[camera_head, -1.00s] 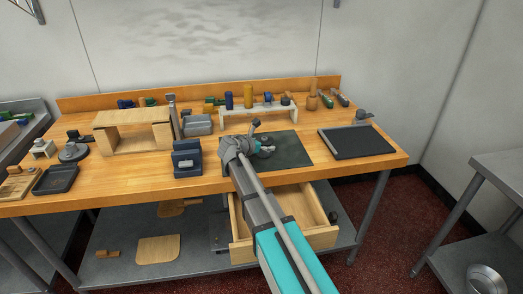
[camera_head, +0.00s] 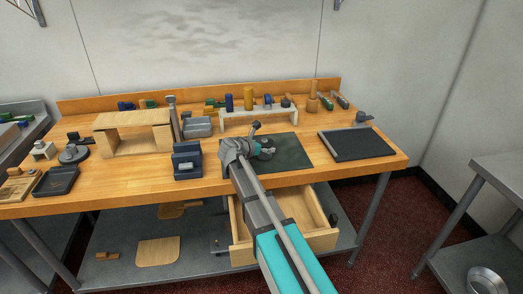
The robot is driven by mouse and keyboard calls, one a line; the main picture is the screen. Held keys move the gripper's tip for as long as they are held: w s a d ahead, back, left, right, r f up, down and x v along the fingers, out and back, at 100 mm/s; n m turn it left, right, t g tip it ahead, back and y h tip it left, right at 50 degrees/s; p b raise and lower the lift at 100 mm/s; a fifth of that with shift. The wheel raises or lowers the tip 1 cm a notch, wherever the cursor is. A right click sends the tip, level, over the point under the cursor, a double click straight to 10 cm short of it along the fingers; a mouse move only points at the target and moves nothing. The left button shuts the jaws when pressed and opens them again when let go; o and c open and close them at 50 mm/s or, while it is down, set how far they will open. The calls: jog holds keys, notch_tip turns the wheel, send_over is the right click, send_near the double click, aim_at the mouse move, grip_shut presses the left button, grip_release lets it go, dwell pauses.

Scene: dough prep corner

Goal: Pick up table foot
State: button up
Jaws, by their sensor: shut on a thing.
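My gripper (camera_head: 266,151) is low over the dark mat (camera_head: 292,149) at the middle front of the wooden bench, in the head view. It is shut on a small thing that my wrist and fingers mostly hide. I take this to be the table foot, but its shape cannot be made out. I cannot tell whether it touches the mat.
A blue-grey block-like fixture (camera_head: 187,160) stands left of my arm. A white rack (camera_head: 235,121) with upright cylinders is behind the mat. A black tray (camera_head: 355,144) lies to the right. An open drawer (camera_head: 318,219) juts out below my arm.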

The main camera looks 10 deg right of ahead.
jog(key=shift+r, duration=0.1)
jog(key=shift+c, duration=0.2)
jog(key=shift+r+p, duration=0.35)
jog(key=shift+p, duration=0.1)
jog(key=shift+c, duration=0.5)
jog(key=shift+r+p, duration=0.55)
jog(key=shift+p, duration=0.05)
jog(key=shift+s+d+r+p, duration=0.65)
jog(key=shift+s+r+p, duration=1.2)
jog(key=shift+s, duration=0.4)
jog(key=shift+s+d+r+p, duration=0.6)
jog(key=shift+s+r+p, duration=1.2)
jog(key=shift+s, duration=0.5)
jog(key=shift+s+d+r+p, duration=0.65)
jog(key=shift+s+r+p, duration=1.2)
jog(key=shift+s, duration=0.4)
jog(key=shift+r+p, duration=2.5)
jog(key=shift+r, duration=0.05)
